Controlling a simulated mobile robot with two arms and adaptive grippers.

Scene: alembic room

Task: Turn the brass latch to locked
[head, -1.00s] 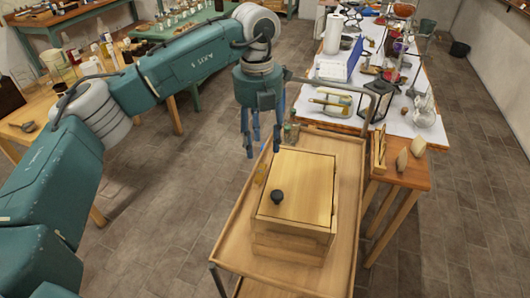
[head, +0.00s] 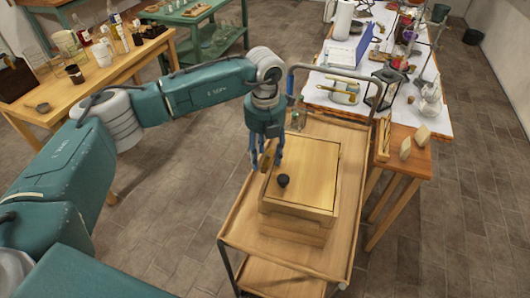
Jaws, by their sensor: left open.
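A wooden box (head: 311,180) with a flat lid and a black knob (head: 283,181) sits on the wooden trolley (head: 237,214). My left gripper (head: 266,163) points down at the box's far left edge. Its blue fingers are apart and open. A small brass-brown piece (head: 265,159) shows between or just behind the fingers. It is too small and too covered to tell for sure whether it is the brass latch, or how it is turned. I cannot tell whether the fingers touch it. My right gripper is not in view.
The trolley has a raised rim and a metal handle (head: 338,70) behind the gripper. A small side table (head: 413,165) stands close on the right. A white-topped bench with glassware is behind it. A wooden table (head: 97,82) with bottles is at left. The floor between is clear.

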